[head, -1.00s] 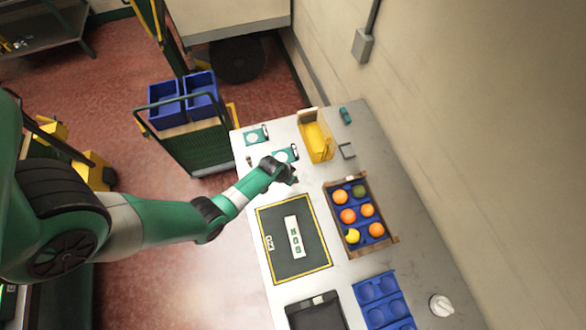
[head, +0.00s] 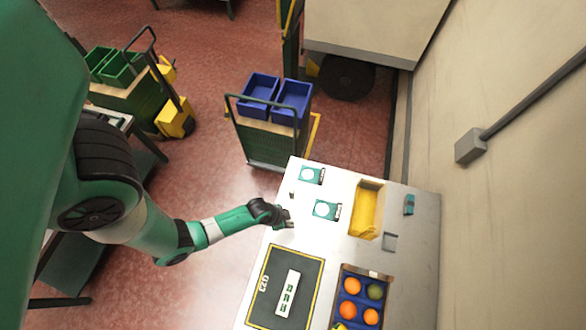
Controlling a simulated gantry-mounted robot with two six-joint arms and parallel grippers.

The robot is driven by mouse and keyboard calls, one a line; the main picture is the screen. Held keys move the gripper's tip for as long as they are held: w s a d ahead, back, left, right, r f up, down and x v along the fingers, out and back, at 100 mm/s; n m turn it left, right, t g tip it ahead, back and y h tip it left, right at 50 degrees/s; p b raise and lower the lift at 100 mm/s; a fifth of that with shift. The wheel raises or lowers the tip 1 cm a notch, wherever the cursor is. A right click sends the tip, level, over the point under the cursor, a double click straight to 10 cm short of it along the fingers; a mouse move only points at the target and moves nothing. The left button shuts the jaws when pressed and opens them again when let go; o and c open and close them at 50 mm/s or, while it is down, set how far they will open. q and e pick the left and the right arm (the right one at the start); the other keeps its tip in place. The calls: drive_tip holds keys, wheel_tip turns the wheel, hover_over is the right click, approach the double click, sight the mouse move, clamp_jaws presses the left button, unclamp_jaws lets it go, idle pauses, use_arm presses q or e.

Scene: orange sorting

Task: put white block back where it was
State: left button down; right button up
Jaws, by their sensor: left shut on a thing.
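My left gripper (head: 287,218) is over the left part of the pale table (head: 345,247), between the dark mat (head: 258,310) and a small teal device with a white round pad (head: 325,210). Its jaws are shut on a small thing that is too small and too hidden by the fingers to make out. I cannot pick out a separate white block for sure. A white strip with green marks (head: 287,294) lies on the yellow-edged mat, clear of the gripper. My right gripper is not in view.
A yellow open bin (head: 366,208) stands at the table's back right. A crate (head: 335,300) with oranges and a dark green fruit is at the front right. A second teal device (head: 311,175) is farther back. A cart with blue bins (head: 258,92) stands beyond the table.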

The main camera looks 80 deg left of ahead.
use_arm(q)
drive_tip(key=shift+f+b, duration=2.45)
drive_tip(key=shift+f, duration=0.45)
drive_tip(key=shift+f+b, duration=0.55)
drive_tip(key=shift+f, duration=0.05)
drive_tip(key=c, duration=0.6)
unclamp_jaws()
drive_tip(key=shift+o, duration=0.4)
drive_tip(key=o, duration=0.3)
drive_tip(key=shift+o, duration=0.2)
drive_tip(key=shift+r, duration=0.1)
